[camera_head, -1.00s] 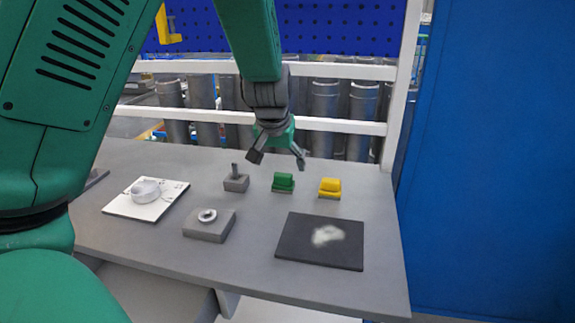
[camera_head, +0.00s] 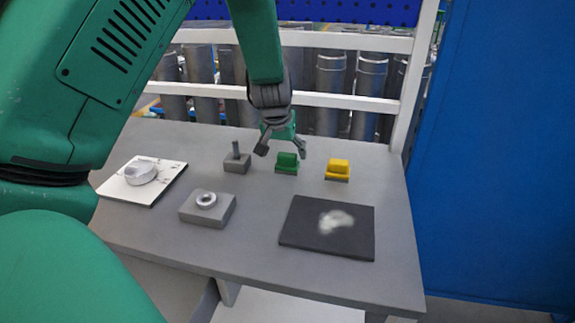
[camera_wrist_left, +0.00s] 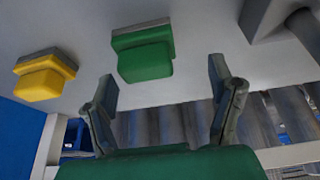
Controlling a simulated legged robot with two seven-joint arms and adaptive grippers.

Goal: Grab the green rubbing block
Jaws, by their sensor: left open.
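The green rubbing block (camera_head: 287,163) sits on the grey table, with a darker grey base under its green top. My left gripper (camera_head: 281,150) is open and empty, its fingers pointing down just above and behind the block. In the left wrist view the green block (camera_wrist_left: 144,55) shows ahead of the two spread fingers (camera_wrist_left: 163,95), roughly between their lines and a little toward the left finger. No contact shows. My right gripper is not in view.
A yellow block (camera_head: 338,168) stands right of the green one, and a grey block with a peg (camera_head: 237,161) stands left. Nearer are a dark mat (camera_head: 300,236) with a whitish patch, a grey block with a ring (camera_head: 207,210) and a white board (camera_head: 118,187). A white rail (camera_head: 330,101) runs behind the table.

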